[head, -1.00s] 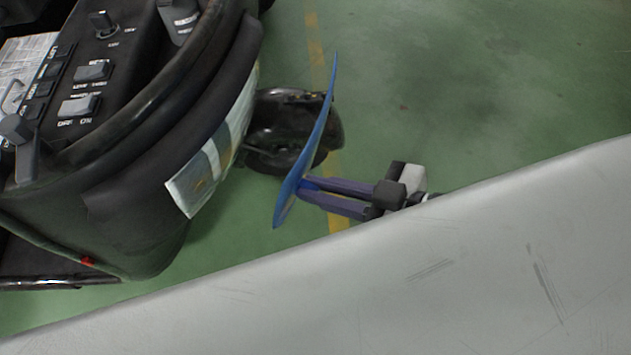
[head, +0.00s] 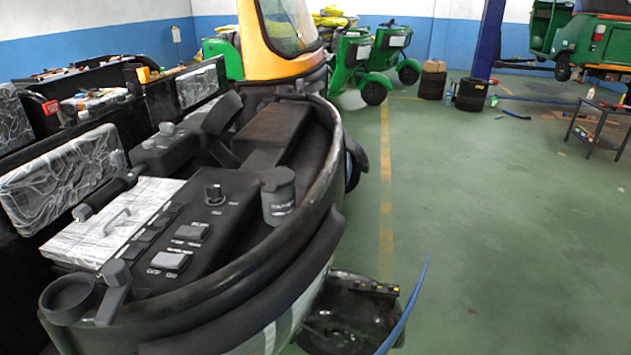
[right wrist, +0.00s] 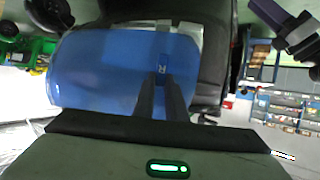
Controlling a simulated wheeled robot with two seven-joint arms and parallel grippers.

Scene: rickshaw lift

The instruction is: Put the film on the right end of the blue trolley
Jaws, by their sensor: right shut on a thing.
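A thin blue film (right wrist: 105,75) fills much of the right wrist view and carries a small label with an "R". My right gripper (right wrist: 161,80) is shut on the film near its right part. In the head view the film shows only as a thin, curved, edge-on blue strip (head: 408,308) at the bottom, and my right gripper is out of that view. What looks like my left gripper (right wrist: 296,33) is at the top right of the right wrist view; its jaws are unclear. I cannot make out a blue trolley.
A black vehicle body with a control panel (head: 190,235) fills the left. Its wheel (head: 345,310) is just left of the film. Green rickshaws (head: 360,60) stand at the back, and a low table (head: 600,120) is far right. The green floor (head: 500,220) between is open.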

